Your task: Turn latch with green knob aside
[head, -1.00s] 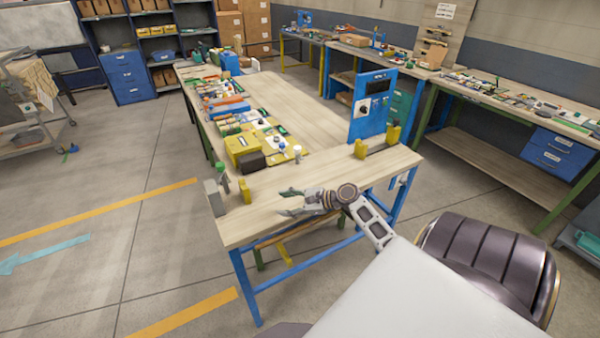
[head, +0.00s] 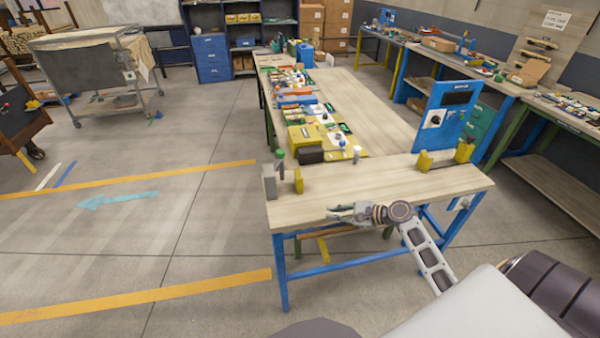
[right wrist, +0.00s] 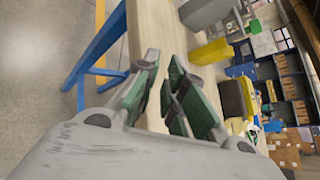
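The green knob (head: 279,154) stands at the left end of the near workbench, on a dark stem. A grey block (head: 269,182) and a yellow post (head: 298,180) stand close by it. The latch part under the knob is too small to make out. My right gripper (head: 335,212) is at the bench's front edge, to the right of the post and apart from it, fingers pointing left. In the right wrist view its two green-padded fingers (right wrist: 163,72) are apart with nothing between them. The yellow post (right wrist: 210,52) and grey block (right wrist: 205,12) show beyond them. My left gripper is not in view.
The workbench (head: 385,185) has clear wood in front. Behind are a yellow box (head: 305,137), a dark block (head: 310,155) and a blue panel (head: 447,117). Yellow blocks (head: 425,162) stand at the right. Floor left of the bench is free.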

